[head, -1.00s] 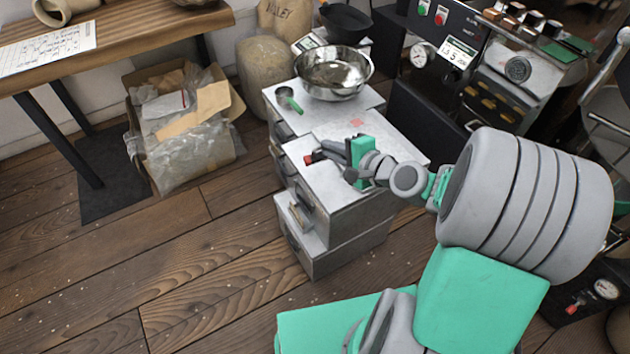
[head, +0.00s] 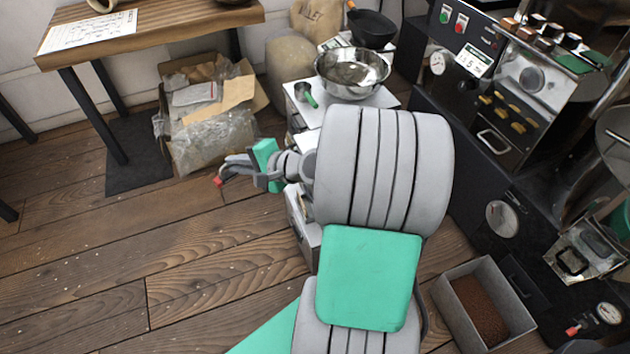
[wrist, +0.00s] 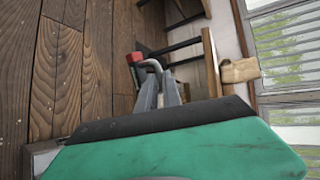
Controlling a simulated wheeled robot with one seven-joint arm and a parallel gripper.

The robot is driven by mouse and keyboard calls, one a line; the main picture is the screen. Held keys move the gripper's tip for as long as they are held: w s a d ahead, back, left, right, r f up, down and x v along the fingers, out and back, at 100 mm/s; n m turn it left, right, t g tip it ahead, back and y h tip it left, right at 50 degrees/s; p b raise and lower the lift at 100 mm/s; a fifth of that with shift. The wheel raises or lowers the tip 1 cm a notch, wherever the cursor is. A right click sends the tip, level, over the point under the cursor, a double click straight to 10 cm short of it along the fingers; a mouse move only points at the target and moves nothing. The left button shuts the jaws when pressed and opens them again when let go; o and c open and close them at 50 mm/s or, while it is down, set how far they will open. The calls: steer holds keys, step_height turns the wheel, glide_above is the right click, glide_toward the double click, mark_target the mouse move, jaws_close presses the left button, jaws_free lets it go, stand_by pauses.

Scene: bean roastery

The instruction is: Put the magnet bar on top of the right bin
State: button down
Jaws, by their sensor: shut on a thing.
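My gripper (head: 230,170) is shut on the magnet bar, a small red-ended piece (head: 218,181), and holds it out over the wooden floor, left of the grey metal bins. In the wrist view the magnet bar (wrist: 135,60) shows as a red end and a dark part beside a curved grey handle at my fingertips (wrist: 158,85). The grey metal bins (head: 297,207) stand in the middle of the head view. My arm hides most of the front bin and its top, so I cannot tell which is the right bin.
A steel bowl (head: 352,72) and a green scoop (head: 306,94) stand on the rear bin top. A carton of wrappings (head: 205,115) and a wooden table (head: 165,22) are at the left. The roasting machine (head: 500,85) and a bean-filled box (head: 445,297) are at the right. Floor at left is clear.

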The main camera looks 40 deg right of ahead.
steer(key=s+d+f+m+h+b, duration=0.2)
steer(key=s+d+m+h+b, duration=0.3)
steer(key=s+d, duration=1.35)
steer(key=shift+g, duration=0.3)
steer(key=w+d+f+b, duration=0.2)
steer(key=w+f, duration=0.1)
steer(key=w, duration=0.1)
steer(key=w+d+f+b, duration=0.2)
steer(key=w+d+f, duration=0.1)
steer(key=w, duration=0.1)
steer(key=w+d+f+b, duration=0.2)
steer(key=w+f, duration=0.2)
steer(key=shift+w+d, duration=0.2)
steer(key=shift+w, duration=0.1)
step_height(320, 180, down, 3)
steer(key=b, duration=0.2)
steer(key=shift+d+f+b, duration=0.1)
steer(key=shift+b, duration=0.2)
steer(key=c, duration=1.5)
jaws_free()
